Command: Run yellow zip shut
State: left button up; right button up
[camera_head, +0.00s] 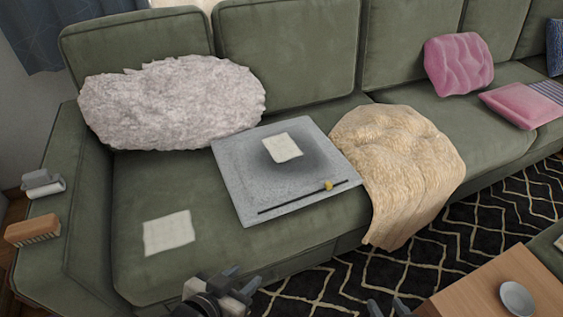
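A grey square panel (240,160) lies on the green sofa seat. A thin dark zip track (290,198) runs along its near edge. A small yellow zip pull (328,185) sits on the track, nearer its right end than its left. My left gripper (238,282) is at the bottom of the view, in front of the sofa, below and left of the zip and apart from it. Its fingers are spread with nothing between them. My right gripper (387,308) only just shows at the bottom edge, its two fingertips apart. The rest of it is cut off.
A pale cloth square (283,147) lies on the panel and another (169,233) on the seat. A beige throw (400,165) drapes beside the panel's right edge. A fluffy cushion (170,103) is behind. A wooden table (470,296) with a dish (517,299) stands lower right.

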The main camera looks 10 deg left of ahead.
aim_at(328, 185)
jog(key=z, duration=0.55)
jog(key=k, duration=0.65)
jog(key=z, duration=0.75)
jog(key=i, duration=0.7)
jog(key=u, duration=0.75)
jog(key=i, duration=0.8)
jog(key=u, duration=0.1)
